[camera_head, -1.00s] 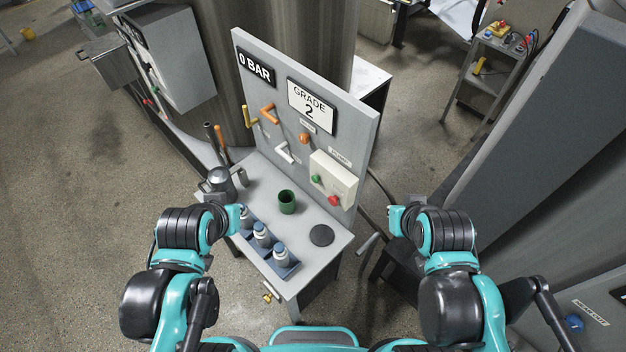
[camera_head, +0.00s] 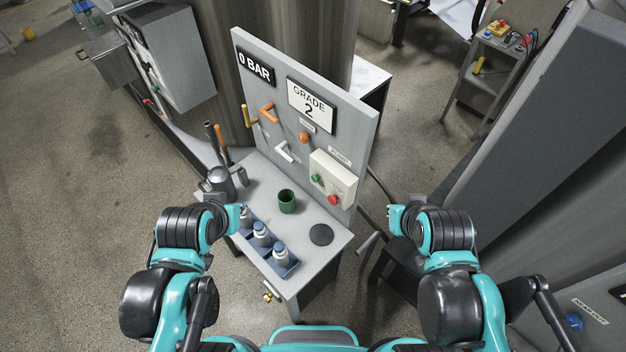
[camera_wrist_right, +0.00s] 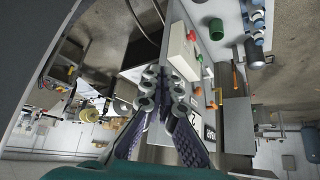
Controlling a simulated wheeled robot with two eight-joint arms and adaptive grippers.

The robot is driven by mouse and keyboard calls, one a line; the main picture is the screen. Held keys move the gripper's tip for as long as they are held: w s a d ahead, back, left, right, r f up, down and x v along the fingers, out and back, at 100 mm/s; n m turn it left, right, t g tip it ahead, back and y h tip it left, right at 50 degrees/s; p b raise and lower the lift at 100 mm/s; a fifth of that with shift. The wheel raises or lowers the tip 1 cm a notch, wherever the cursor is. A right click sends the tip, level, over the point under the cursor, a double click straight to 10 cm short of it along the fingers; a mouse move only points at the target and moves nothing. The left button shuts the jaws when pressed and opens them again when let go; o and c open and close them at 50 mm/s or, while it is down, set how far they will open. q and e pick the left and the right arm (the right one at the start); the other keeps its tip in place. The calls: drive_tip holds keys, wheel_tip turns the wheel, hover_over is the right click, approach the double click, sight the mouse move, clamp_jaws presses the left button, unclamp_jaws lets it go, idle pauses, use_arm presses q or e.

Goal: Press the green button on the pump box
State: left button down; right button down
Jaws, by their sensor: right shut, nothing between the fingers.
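The pump box is a cream box (camera_head: 343,170) on the right part of the upright grey panel. Its green button (camera_head: 316,177) is at left and a red button (camera_head: 334,199) at lower right. In the right wrist view the box (camera_wrist_right: 179,50) lies beyond the fingers, with the green button (camera_wrist_right: 199,58) on its right face. My right gripper (camera_wrist_right: 165,82) is shut and empty, apart from the box. In the head view my right wrist (camera_head: 397,217) is right of the bench. My left gripper (camera_head: 240,216) is by the bench's left side; its fingers are not clear.
The bench (camera_head: 322,258) holds a green cup (camera_head: 287,201), a black disc (camera_head: 321,235) and a blue rack of white bottles (camera_head: 262,236). Handles and an orange knob (camera_head: 304,137) stick out of the panel left of the box. A large grey cabinet (camera_head: 560,130) stands at right.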

drive_tip(key=shift+f, duration=0.1)
drive_tip(key=w+a+f+n+t+h+b, duration=0.2)
drive_tip(key=w+a+f+n+b, duration=0.6)
drive_tip(key=w+f+b, duration=0.5)
drive_tip(key=w+a+f+n+t+b, duration=0.2)
drive_tip(key=a+f+b, duration=0.2)
drive_tip(key=a+f, duration=0.3)
drive_tip(key=w+a+f+n+t+b, duration=0.1)
drive_tip(key=a+f+b, duration=0.4)
drive_tip(key=a, duration=0.7)
drive_tip(key=shift+w+f+n+t+y, duration=0.4)
drive_tip(key=shift+w+f+n, duration=0.5)
drive_tip(key=shift+n, duration=0.3)
drive_tip(key=shift+d, duration=0.1)
